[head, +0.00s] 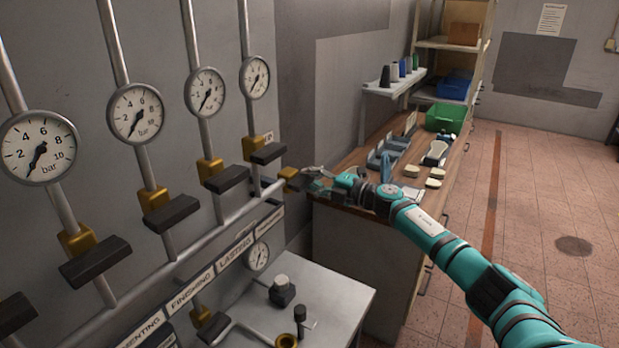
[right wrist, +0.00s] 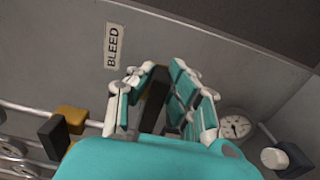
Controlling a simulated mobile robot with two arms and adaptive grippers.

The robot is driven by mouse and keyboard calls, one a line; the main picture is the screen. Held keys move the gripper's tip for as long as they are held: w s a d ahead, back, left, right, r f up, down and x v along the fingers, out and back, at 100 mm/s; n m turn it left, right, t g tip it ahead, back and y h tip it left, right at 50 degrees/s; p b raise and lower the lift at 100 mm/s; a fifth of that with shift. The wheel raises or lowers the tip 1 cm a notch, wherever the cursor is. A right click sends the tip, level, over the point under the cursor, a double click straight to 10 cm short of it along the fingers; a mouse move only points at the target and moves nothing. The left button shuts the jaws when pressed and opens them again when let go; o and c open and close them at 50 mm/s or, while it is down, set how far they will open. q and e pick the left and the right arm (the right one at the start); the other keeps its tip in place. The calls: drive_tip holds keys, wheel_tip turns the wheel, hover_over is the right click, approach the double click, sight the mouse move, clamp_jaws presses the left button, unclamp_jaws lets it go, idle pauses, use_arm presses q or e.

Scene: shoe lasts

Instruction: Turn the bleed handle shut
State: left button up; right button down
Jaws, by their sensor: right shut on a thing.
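The bleed valve's brass body (head: 289,174) sits at the far right end of the horizontal pipe in the head view. My right gripper (head: 312,178) is beside it, at the bleed end. In the right wrist view the "BLEED" label (right wrist: 113,47) is on the wall just beyond the fingers. There my right gripper (right wrist: 157,76) is closed around a dark bar, the bleed handle (right wrist: 154,103), which shows between the teal fingers. Most of the handle is hidden by the fingers, so its exact angle is hard to tell. My left gripper is not in view.
A grey cabinet (head: 330,290) stands below the pipe. A wooden bench (head: 455,160) with shoe parts and a green bin (head: 444,119) lies behind my right arm. The floor at right is clear.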

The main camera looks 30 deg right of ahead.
drive_tip(key=c, duration=1.2)
unclamp_jaws()
drive_tip(key=shift+d, duration=0.1)
drive_tip(key=shift+c, duration=0.2)
drive_tip(key=v, duration=1.2)
